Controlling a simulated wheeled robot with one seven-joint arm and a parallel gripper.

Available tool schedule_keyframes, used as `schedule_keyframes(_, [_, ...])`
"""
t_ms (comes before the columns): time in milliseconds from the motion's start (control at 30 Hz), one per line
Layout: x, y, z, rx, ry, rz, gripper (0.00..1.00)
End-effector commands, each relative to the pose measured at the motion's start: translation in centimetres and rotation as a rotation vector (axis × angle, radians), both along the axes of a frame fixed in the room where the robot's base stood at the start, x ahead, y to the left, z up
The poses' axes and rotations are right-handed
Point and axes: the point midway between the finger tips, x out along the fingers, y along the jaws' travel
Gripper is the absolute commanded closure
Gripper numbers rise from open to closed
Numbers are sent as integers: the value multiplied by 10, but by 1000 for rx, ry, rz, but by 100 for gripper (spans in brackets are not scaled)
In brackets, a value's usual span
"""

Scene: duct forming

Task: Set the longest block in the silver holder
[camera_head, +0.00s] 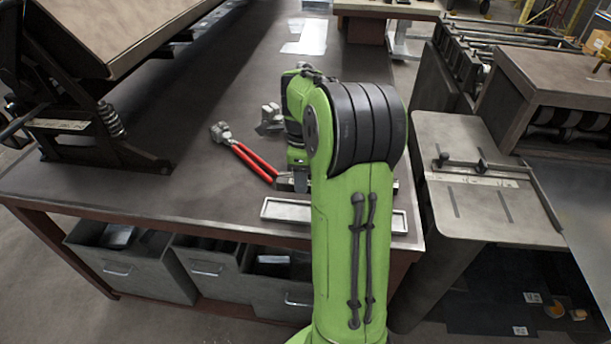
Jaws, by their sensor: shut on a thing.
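The silver holder (285,213) is a long shallow tray near the front edge of the dark workbench. My arm hides its middle, and its right end shows past the arm. My gripper (299,182) points down just behind the holder, partly hidden by my arm. It is shut on a grey block (284,184), of which only a small part shows left of the arm. A grey sliver right of the arm may be the same block's other end. I cannot tell whether the block touches the bench. No other blocks are clearly visible.
Red-handled snips (252,160) lie left of my gripper. A small grey metal piece (270,118) sits behind them. A large black-framed machine (90,110) stands at the left of the workbench (190,185). Grey bins (135,262) are below. Another machine (485,185) stands to the right.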

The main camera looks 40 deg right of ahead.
Motion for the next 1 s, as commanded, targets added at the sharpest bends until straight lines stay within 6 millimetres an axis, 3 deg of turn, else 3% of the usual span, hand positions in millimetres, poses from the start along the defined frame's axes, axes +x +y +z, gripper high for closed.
schedule_keyframes(700, [0,-1,-87,0,-1,0,100])
schedule_keyframes(1000, [0,-1,-90,-1,-2,0,100])
